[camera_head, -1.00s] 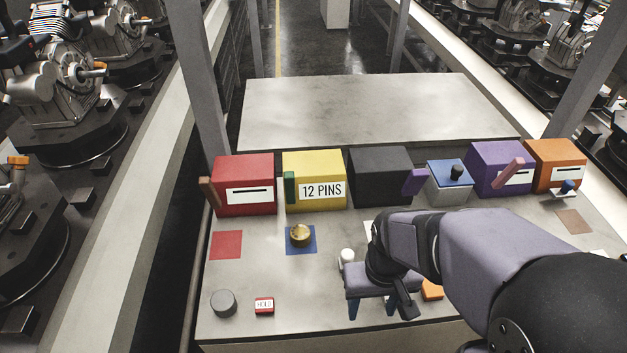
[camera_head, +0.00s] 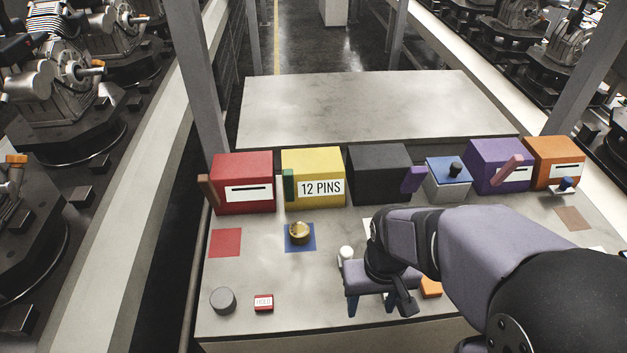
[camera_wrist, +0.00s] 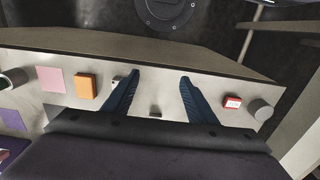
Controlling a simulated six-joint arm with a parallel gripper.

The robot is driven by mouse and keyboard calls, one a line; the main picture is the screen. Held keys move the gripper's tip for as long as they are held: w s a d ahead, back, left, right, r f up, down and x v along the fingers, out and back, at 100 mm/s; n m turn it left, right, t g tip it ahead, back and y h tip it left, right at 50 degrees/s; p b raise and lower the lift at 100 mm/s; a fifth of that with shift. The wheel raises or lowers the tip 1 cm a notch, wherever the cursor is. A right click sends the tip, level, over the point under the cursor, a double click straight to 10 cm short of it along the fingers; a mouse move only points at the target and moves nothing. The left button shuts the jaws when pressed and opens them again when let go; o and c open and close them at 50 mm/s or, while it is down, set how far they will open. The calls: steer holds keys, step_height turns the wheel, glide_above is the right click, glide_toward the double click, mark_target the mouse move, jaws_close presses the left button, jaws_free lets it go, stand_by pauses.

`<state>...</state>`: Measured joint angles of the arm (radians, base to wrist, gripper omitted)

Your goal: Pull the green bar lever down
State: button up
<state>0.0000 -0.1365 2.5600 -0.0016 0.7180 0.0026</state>
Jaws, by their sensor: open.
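The green bar lever (camera_head: 289,185) stands upright on the left side of the front of the yellow box (camera_head: 313,163), which carries a "12 PINS" label (camera_head: 321,188). My gripper (camera_head: 378,305) is near the front edge of the table, well to the right of and in front of the lever, apart from it. Its two blue fingers are spread with nothing between them. In the wrist view the open fingers (camera_wrist: 158,80) show above the table's front strip. The lever is not in the wrist view.
Red (camera_head: 243,168), black (camera_head: 380,160), purple (camera_head: 497,152) and orange (camera_head: 556,150) boxes flank the yellow one. A brass knob (camera_head: 299,233) on a blue square, a white knob (camera_head: 346,253), a red HOLD block (camera_head: 263,303) and a grey cylinder (camera_head: 223,300) stand in front.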

steer(key=c, duration=0.3)
steer(key=w+a+r+p, duration=0.2)
steer(key=w+r, duration=0.1)
steer(key=w, duration=0.7)
steer(key=w+a+r+t+h+p, duration=0.1)
steer(key=w+a+r, duration=0.25)
steer(key=w, duration=0.55)
steer(key=w+a+r+p, duration=0.15)
steer(key=w+r, duration=0.25)
steer(key=w, duration=0.6)
steer(key=p, duration=0.1)
glide_above(289, 191)
steer(key=shift+g+y, duration=0.3)
steer(key=shift+y, duration=0.1)
steer(key=f, duration=0.4)
steer(key=shift+w+d+f, duration=0.1)
steer(key=shift+w+d, duration=0.1)
steer(key=shift+w, duration=0.1)
steer(key=shift+s+a+f, duration=0.15)
steer(key=shift+s+f, duration=0.05)
steer(key=shift+s, duration=0.15)
steer(key=shift+f+p, duration=1.8)
steer(key=shift+f, duration=1.85)
